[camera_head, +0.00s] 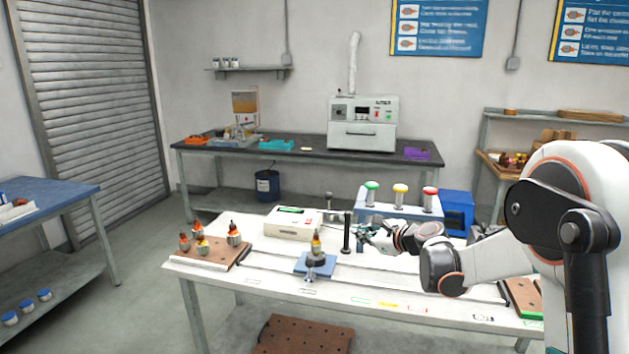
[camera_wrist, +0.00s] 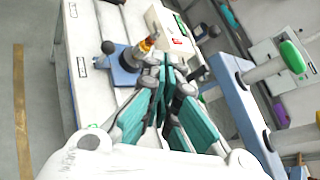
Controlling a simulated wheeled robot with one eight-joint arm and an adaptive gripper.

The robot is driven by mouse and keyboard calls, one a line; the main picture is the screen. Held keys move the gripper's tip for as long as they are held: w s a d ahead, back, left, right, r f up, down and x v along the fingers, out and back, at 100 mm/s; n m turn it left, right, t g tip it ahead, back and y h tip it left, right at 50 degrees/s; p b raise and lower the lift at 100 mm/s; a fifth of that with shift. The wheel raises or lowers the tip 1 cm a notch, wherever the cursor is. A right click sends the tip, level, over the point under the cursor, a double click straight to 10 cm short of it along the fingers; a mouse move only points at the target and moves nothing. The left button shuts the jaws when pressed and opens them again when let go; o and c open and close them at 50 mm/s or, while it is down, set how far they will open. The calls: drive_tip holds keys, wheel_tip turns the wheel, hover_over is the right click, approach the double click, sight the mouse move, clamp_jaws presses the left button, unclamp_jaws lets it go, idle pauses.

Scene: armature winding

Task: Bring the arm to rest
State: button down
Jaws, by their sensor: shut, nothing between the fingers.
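My gripper (camera_wrist: 165,62) is shut and empty, its teal-padded fingers together in the wrist view. In the head view my gripper (camera_head: 364,230) is above the white worktable (camera_head: 210,272), close to a black upright post (camera_head: 347,232). My white arm reaches in from the right. An armature (camera_head: 316,243) stands upright on a blue fixture (camera_head: 314,264), left of my gripper and apart from it. In the wrist view the fixture (camera_wrist: 124,72) lies to the left of my fingertips.
A blue box with green, yellow and red domed buttons (camera_head: 399,200) stands behind my gripper. A white instrument (camera_head: 293,222) is on the table's back left. A wooden board (camera_head: 207,254) holds several armatures at the left.

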drive_tip(key=s+r+n+g+h, duration=0.1)
drive_tip(key=s+r+n, duration=0.1)
drive_tip(key=s+n, duration=0.35)
drive_tip(key=s+r+n+g+h, duration=0.1)
drive_tip(key=s+r+n, duration=0.15)
drive_tip(key=s, duration=0.65)
drive_tip(key=s+r+n+g+h, duration=0.1)
drive_tip(key=s+r+n, duration=0.1)
drive_tip(key=s+n, duration=0.35)
drive_tip(key=s+d+f+n+h, duration=0.1)
drive_tip(key=s+d+n, duration=0.1)
drive_tip(key=s, duration=0.6)
drive_tip(key=s+d+f+n+h, duration=0.2)
drive_tip(key=s+n, duration=0.2)
drive_tip(key=s, duration=0.5)
drive_tip(key=s+d+f+n+g+h, duration=0.1)
drive_tip(key=s+n, duration=0.3)
drive_tip(key=s, duration=0.4)
drive_tip(key=shift+s+d+f+h, duration=0.3)
drive_tip(key=shift+d+f+h, duration=0.3)
drive_tip(key=shift+d, duration=0.2)
